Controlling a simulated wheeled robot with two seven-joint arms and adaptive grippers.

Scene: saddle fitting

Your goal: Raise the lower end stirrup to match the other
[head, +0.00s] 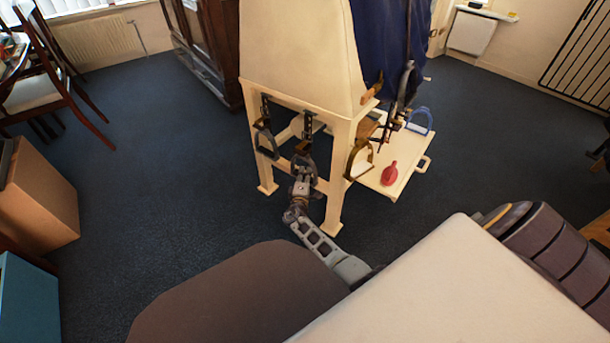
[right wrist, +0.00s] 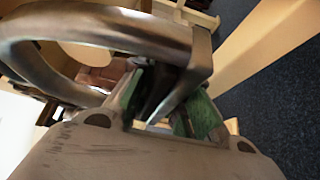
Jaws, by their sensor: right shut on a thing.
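Two dark stirrups hang on chains from the end of the cream stand (head: 300,70): the left end stirrup (head: 265,143) and the right end stirrup (head: 312,160). The right end one sits lower in the head view, but the stand's edge also slopes down that way. My right gripper (head: 301,183) comes up from below and is shut on the right end stirrup. In the right wrist view the metal stirrup (right wrist: 125,27) curves close in front of the gripper (right wrist: 165,110), whose fingers have green sides. The exact contact is partly hidden. My left gripper is not in view.
A cardboard box (head: 40,200) stands at left. The carpet left of the stand is clear.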

